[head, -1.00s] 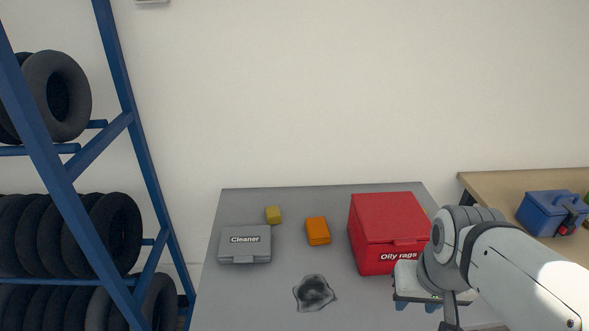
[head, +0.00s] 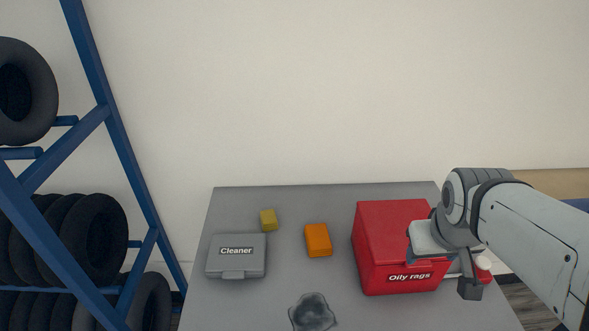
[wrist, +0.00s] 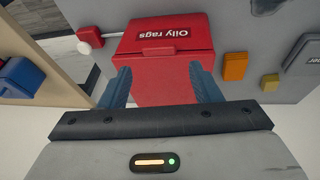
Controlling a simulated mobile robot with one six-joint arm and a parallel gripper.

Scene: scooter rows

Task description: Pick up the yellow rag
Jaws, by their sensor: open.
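The yellow rag (head: 268,220) is a small folded block on the grey table (head: 225,300), behind the right part of the Cleaner case. In the wrist view the yellow rag (wrist: 270,82) is at the right, well to the side of the fingers. My gripper (head: 440,264) is at the right in the head view, in front of the red Oily rags box. It is open and empty, and well apart from the rag. In the wrist view my gripper (wrist: 165,84) has its two blue fingers spread, with the red box between and beyond them.
An orange block (head: 318,240) lies between the rag and the red Oily rags box (head: 385,230). The grey Cleaner case (head: 236,256) is in front of the rag. A dark grey patch (head: 312,313) is nearer. A blue tyre rack (head: 120,150) stands left.

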